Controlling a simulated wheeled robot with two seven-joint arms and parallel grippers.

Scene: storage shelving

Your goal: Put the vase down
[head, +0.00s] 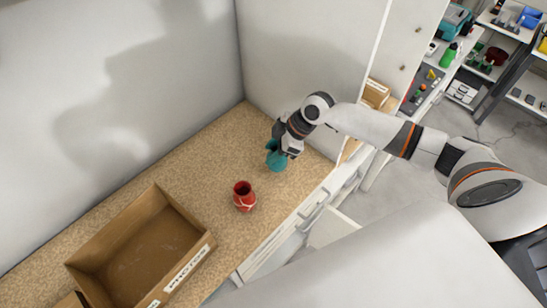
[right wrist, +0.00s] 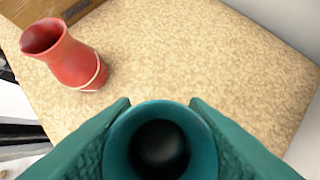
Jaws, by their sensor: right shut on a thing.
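My right gripper (head: 287,142) is shut on a teal vase (head: 276,160) over the right part of the speckled counter (head: 215,150). In the right wrist view, the teal vase (right wrist: 160,112) fills the lower middle, and I look into its dark round mouth. I cannot tell whether its base touches the counter. A red vase (head: 244,196) with a pale band stands upright on the counter, apart from the teal one and nearer the box. It also shows at the upper left of the right wrist view (right wrist: 68,58). My left gripper is not in view.
An open cardboard box (head: 200,262) with a label stands on the counter at the lower left. Pale walls (head: 300,55) close the back and right. Drawers (head: 290,228) lie below the front edge. The counter between the walls and the vases is clear.

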